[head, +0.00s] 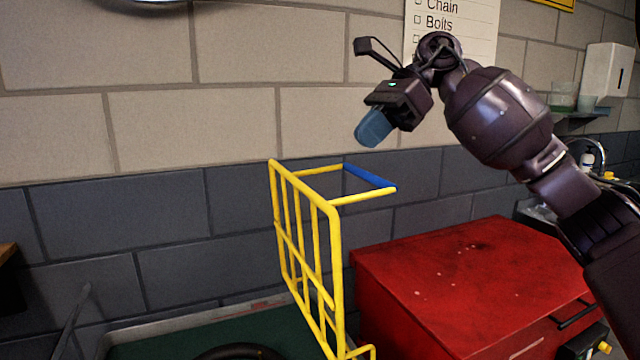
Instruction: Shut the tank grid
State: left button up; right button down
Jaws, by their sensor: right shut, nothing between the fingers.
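The tank grid (307,237) is a yellow tube frame with a blue bar (370,176) on two arms that reach out to the right. It stands close to upright over a grey-rimmed tank (200,315) with a dark green inside, so it is open. My right gripper (373,128) is shut and empty, with bluish fingertips. It hangs in the air above the blue bar and apart from it, in front of the wall. The lower end of the grid is cut off by the picture's bottom edge. My left gripper is not in view.
A red cabinet (450,275) stands right of the tank, its top clear. A dark curved thing (243,351) lies low in the tank area. A brick wall (150,225) closes off the back. A sink area with a bottle (587,160) is at the far right.

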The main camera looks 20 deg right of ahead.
jog(key=x, duration=1)
jog(key=shift+s+d+f+n, duration=0.2)
jog(key=shift+s+f+n, duration=0.05)
jog(key=shift+s+n, duration=0.1)
jog(key=shift+a, duration=0.1)
